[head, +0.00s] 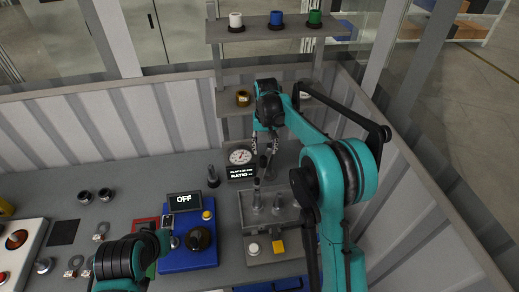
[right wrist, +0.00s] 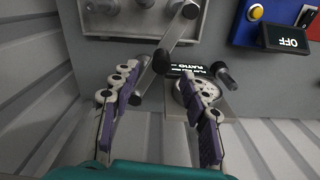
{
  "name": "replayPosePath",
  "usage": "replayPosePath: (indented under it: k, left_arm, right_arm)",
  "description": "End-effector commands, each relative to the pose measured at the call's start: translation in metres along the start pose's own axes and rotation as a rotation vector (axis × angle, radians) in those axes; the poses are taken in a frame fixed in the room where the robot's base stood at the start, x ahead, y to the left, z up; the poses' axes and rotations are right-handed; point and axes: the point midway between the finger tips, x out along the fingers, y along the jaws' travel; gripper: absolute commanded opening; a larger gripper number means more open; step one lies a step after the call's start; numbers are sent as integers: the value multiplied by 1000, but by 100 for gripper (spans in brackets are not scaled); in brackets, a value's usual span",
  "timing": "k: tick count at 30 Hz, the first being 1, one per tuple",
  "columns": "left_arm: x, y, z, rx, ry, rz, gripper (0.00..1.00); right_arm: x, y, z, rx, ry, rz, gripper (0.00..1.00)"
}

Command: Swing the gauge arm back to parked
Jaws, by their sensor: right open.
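The dial gauge (head: 240,156) stands at the back of the bench above a small display (head: 241,173) reading "RATIO". In the right wrist view the dial (right wrist: 188,93) is partly behind a finger. A grey bar with a dark joint, apparently the gauge arm (right wrist: 172,42), slants down between my right fingers, its lower end near the left finger. My right gripper (right wrist: 160,88) is open around this bar; contact cannot be told. In the head view my right gripper (head: 265,150) points down beside the dial. My left gripper (head: 155,248) is low in the head view, its jaws unclear.
A grey fixture (head: 262,236) with upright metal posts and buttons stands below the gauge. A blue unit (head: 188,259) with an "OFF" screen is to its left. A dark post (head: 213,177) stands left of the dial. A shelf (head: 260,33) with coloured spools is behind.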

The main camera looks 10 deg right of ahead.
Motion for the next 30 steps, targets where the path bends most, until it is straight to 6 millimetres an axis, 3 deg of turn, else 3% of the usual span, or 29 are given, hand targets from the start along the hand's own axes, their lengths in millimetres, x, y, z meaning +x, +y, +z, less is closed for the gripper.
replayPosePath:
  k: [7, 18, 30]
  left_arm:
    - [-6, 0, -4, 0, 0, 0, 0]
    - [-7, 0, -5, 0, 0, 0, 0]
    - [-8, 0, -5, 0, 0, 0, 0]
  right_arm:
    - [16, -3, -8, 5, -24, 5, 45]
    - [73, -3, -7, 5, -22, 5, 45]
    - [85, -3, -6, 5, -22, 5, 45]
